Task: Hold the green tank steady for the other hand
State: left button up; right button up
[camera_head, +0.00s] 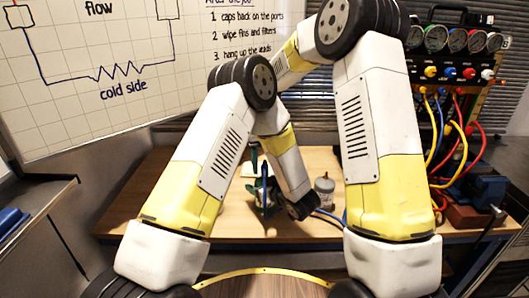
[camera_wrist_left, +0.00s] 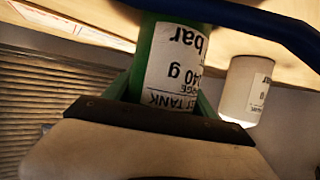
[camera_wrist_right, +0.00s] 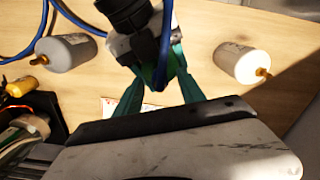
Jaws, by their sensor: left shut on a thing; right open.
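The green tank (camera_wrist_left: 180,60), with a white printed label, appears upside down in the left wrist view. My left gripper (camera_wrist_left: 162,92) is shut on it, its green fingers on both sides of the tank. The tank's far end is out of that view. My right gripper (camera_wrist_right: 155,72) is open, with its teal fingers spread on either side of a blue hose (camera_wrist_right: 165,32). The hose runs between the fingers near my left gripper. I cannot tell whether they touch. In the head view my right gripper (camera_head: 254,160) is small and partly hidden behind my left arm.
A pale tank (camera_wrist_right: 66,52) and another pale tank (camera_wrist_right: 242,64) with a brass fitting lie to either side in the right wrist view. A grey canister (camera_head: 324,190) stands on the wooden bench (camera_head: 150,205). A gauge panel (camera_head: 455,70) with coloured hoses is at right.

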jog(key=shift+f, duration=0.7)
grip_shut()
